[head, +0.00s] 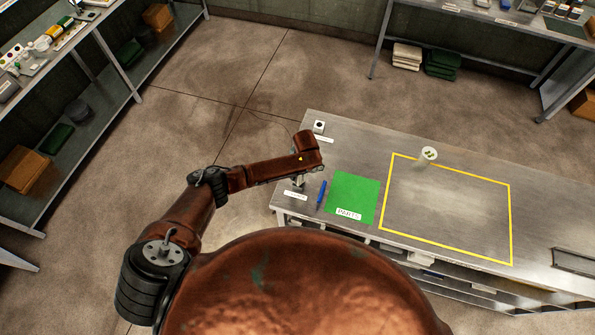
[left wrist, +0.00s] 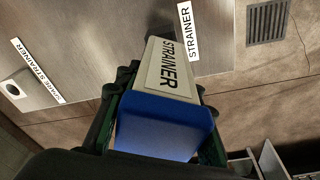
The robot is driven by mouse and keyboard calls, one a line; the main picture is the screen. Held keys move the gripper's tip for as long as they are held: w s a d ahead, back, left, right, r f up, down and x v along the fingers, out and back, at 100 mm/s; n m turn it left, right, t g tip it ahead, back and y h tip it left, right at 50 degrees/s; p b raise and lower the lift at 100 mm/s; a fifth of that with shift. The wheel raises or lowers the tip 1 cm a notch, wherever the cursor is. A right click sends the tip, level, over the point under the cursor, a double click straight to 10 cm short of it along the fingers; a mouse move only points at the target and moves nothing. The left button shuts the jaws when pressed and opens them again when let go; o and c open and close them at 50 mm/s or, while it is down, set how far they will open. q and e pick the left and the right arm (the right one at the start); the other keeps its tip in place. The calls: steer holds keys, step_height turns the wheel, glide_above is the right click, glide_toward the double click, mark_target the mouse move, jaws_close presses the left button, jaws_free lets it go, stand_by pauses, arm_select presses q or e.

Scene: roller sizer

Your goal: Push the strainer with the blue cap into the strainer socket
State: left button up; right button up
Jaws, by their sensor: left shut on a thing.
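The strainer (left wrist: 172,72) is a pale block lettered STRAINER with a blue cap (left wrist: 160,128). My left gripper (left wrist: 163,100) is shut on it, its dark fingers on either side at the cap end. The far end of the strainer points at the surface beside a white STRAINER label (left wrist: 187,30). The strainer socket is hidden behind the strainer, so I cannot tell how far in it is. In the head view my left gripper (head: 299,184) is over the table's left end, mostly covered by the arm. My right gripper is not in view.
A SPARE STRAINER label (left wrist: 37,70) and a white fitting with a dark hole (left wrist: 13,89) are to the left. On the metal table (head: 455,165) are a blue stick (head: 321,194), a green PARTS mat (head: 350,193) and a white cup (head: 429,154) at the yellow outline.

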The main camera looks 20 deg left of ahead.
arm_select(q)
steer(key=shift+f+b, duration=0.6)
steer(key=shift+f, duration=0.4)
steer(key=o, duration=1.4)
steer(key=r, duration=0.4)
steer(key=d+r, duration=0.1)
steer(key=r, duration=0.3)
steer(key=s+r, duration=0.1)
steer(key=r, duration=0.3)
steer(key=shift+d, duration=0.25)
steer(key=shift+f, duration=0.1)
